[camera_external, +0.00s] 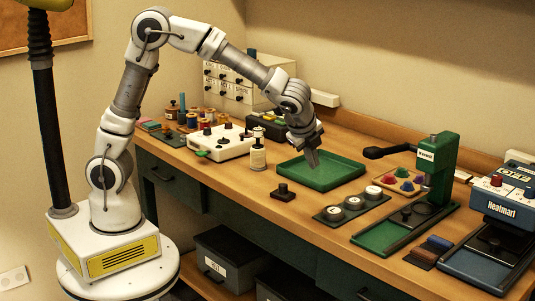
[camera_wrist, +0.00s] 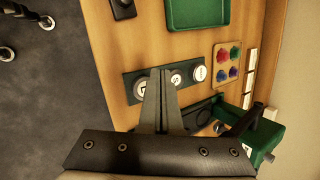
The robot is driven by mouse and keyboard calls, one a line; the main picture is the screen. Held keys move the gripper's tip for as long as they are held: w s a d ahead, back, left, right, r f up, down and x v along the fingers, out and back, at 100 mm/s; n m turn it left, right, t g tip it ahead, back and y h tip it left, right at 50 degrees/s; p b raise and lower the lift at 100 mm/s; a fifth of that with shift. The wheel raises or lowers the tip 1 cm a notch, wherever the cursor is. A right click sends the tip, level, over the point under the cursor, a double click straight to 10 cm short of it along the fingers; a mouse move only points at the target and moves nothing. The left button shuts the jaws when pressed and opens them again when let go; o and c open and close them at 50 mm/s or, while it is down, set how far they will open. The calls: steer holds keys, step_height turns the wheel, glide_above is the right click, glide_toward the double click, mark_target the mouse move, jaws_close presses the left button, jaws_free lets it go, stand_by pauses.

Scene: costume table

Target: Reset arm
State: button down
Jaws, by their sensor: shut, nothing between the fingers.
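My gripper (camera_external: 313,160) hangs over the table at the end of my raised, bent arm. Its fingers point down and are shut with nothing between them. In the wrist view my gripper (camera_wrist: 160,72) shows as two grey fingers close together, overlapping the dark strip with white round pieces (camera_wrist: 130,88). I cannot tell its exact height.
A green lever press (camera_external: 436,170) and a heat machine (camera_external: 502,215) stand at the right. A white box with knobs (camera_external: 222,141) is at the left. Bare wood (camera_external: 300,215) lies along the front.

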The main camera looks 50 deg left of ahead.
steer(key=s+a+r+n+t+h+p, duration=0.1)
steer(key=s+a+r+n+h+p, duration=0.25)
steer(key=a+r+n, duration=0.85)
steer(key=s+a+n+g+y, duration=0.1)
steer(key=s+a+n, duration=0.6)
steer(key=s+a, duration=0.6)
steer(key=s, duration=0.4)
steer(key=shift+s+a+r+n+p, duration=0.15)
steer(key=shift+a+r+n+p, duration=0.1)
steer(key=shift+n+p, duration=0.15)
